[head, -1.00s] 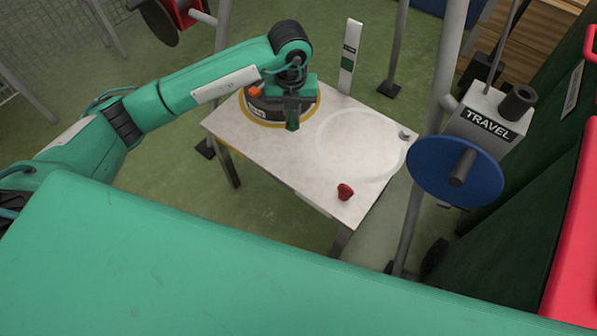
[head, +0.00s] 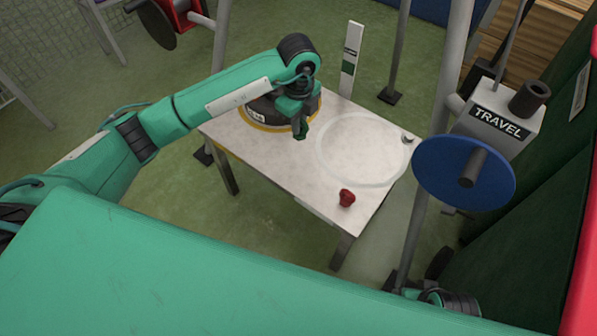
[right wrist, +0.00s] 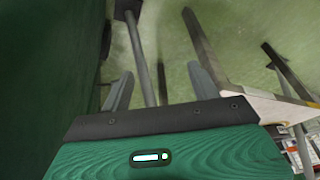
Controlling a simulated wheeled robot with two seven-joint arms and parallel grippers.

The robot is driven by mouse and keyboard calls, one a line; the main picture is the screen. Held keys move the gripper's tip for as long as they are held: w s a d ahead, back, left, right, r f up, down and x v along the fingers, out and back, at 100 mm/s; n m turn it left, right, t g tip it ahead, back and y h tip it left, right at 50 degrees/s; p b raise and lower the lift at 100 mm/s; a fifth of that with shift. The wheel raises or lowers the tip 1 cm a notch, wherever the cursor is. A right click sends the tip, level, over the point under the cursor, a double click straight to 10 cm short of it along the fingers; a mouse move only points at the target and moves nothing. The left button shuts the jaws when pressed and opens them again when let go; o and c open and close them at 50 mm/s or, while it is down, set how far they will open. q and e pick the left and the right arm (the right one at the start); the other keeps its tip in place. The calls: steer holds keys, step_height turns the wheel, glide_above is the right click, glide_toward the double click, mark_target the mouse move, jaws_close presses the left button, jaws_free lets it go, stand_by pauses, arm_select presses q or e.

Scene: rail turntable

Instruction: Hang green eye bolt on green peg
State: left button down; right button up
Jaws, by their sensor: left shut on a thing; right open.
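My left gripper (head: 301,131) is over the pale table beside the round dark turntable, in the head view. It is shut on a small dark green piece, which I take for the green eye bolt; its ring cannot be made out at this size. My right gripper (right wrist: 160,88) is open and empty in the right wrist view, its two fingers apart above the green floor. I cannot make out a green peg in either view.
The table (head: 270,160) bears the turntable (head: 262,110), a red piece (head: 347,198) and a small grey piece (head: 407,138). A blue disc with a grey peg (head: 464,175) stands at the right under a TRAVEL box (head: 497,118). Grey poles rise behind and right.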

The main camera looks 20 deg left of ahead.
arm_select(q)
step_height(320, 180, down, 15)
steer(key=shift+b, duration=0.7)
steer(key=shift+f, duration=0.5)
step_height(320, 180, down, 3)
steer(key=shift+f, duration=0.2)
steer(key=c, duration=1.5)
jaws_free()
arm_select(e)
steer(key=v, duration=0.2)
steer(key=shift+r, duration=0.4)
arm_select(q)
steer(key=shift+f, duration=0.2)
